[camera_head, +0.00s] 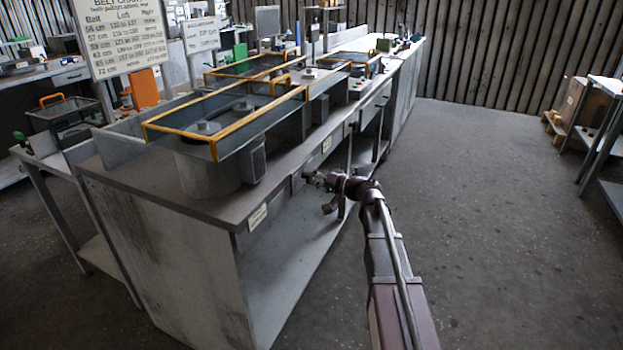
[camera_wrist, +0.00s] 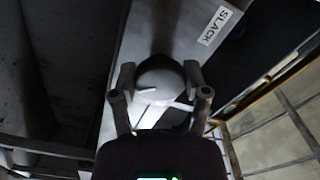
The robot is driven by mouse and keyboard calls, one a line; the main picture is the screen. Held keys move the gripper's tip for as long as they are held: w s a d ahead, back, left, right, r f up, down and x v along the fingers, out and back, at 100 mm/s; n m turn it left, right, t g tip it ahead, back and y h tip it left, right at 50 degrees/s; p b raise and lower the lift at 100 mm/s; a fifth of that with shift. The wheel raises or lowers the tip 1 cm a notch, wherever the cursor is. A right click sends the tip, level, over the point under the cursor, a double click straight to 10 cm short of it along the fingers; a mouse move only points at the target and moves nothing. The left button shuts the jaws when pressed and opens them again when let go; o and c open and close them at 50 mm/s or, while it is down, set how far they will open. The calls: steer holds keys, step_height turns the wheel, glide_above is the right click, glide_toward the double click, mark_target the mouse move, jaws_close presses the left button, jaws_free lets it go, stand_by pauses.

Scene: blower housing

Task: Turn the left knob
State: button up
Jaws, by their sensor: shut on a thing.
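My gripper (camera_head: 311,178) is at the front edge of the long grey bench (camera_head: 180,205) in the head view. In the wrist view my gripper (camera_wrist: 159,75) has one finger on each side of a rounded grey knob (camera_wrist: 158,86) and is shut on it. The knob sits on a pale panel strip beside a white label reading SLACK (camera_wrist: 214,25). In the head view the knob is too small and too covered by my gripper to make out. I cannot tell from the pictures whether it is the left one.
Open housings with orange-edged frames (camera_head: 230,130) stand on the bench top. A belt chart board (camera_head: 122,37) stands behind at left. A shelf rack (camera_head: 600,130) and a cardboard box (camera_head: 585,105) are at far right. The floor (camera_head: 490,200) between is clear.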

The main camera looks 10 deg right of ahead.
steer(key=shift+a, duration=0.2)
steer(key=o, duration=1.2)
steer(key=shift+c, duration=0.2)
steer(key=shift+s+d, duration=0.1)
steer(key=shift+d, duration=0.15)
steer(key=shift+s+d, duration=0.15)
steer(key=shift+d, duration=0.05)
steer(key=v, duration=1.1)
